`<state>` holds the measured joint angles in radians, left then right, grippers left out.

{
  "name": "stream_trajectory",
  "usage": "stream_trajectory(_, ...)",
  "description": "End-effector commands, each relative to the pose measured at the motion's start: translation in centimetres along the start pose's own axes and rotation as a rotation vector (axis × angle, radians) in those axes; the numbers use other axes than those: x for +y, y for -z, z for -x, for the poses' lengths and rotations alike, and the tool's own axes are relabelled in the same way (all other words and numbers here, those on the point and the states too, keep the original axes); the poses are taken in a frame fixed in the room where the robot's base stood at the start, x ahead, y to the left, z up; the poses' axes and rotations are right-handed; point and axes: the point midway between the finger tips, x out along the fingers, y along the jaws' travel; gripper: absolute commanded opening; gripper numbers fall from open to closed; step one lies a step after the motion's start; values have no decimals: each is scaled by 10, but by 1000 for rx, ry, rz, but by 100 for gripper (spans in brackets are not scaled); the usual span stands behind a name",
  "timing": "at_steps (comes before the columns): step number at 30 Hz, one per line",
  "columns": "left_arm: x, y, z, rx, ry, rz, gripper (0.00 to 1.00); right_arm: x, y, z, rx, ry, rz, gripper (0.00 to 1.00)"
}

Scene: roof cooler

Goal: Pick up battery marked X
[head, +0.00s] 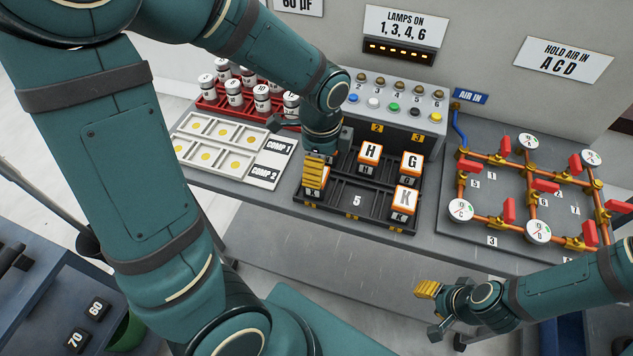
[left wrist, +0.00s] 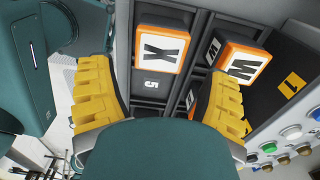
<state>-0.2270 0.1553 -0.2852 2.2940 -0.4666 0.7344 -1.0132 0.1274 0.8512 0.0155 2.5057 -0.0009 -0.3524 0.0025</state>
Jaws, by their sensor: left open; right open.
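The battery marked X (left wrist: 160,48) is a white block with an orange rim, seated in a slot of the dark tray (head: 362,222). It shows in the left wrist view beyond and between the open fingers of my left gripper (left wrist: 160,95); neither finger is seen touching it. My right gripper (head: 430,289) is open and empty, in front of the bench and off to the right.
Batteries H (head: 370,153), G (head: 411,162) and K (head: 404,199) stand in the tray; one marked M or W (left wrist: 241,62) is close beside X. A switch box (head: 395,115) is behind, red-racked canisters (head: 234,95) are at left, and copper pipework (head: 526,190) is at right.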

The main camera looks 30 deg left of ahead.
Motion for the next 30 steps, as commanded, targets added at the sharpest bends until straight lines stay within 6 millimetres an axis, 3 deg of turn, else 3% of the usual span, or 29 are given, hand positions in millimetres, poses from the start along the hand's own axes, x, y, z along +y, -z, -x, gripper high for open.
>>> stream_trajectory(10,2,-8,-45,-1,-3,1,78,7,2,-18,9,0,1,47)
stream_trajectory(20,1,-8,-51,1,0,1,78,7,3,-19,11,0,2,47)
stream_trajectory(21,1,-8,-51,1,0,1,75,7,3,-19,11,0,2,47)
stream_trajectory(26,1,-8,-51,1,0,1,19,7,3,-19,11,0,2,47)
stream_trajectory(30,1,-8,-50,1,1,1,15,7,2,-19,10,0,2,47)
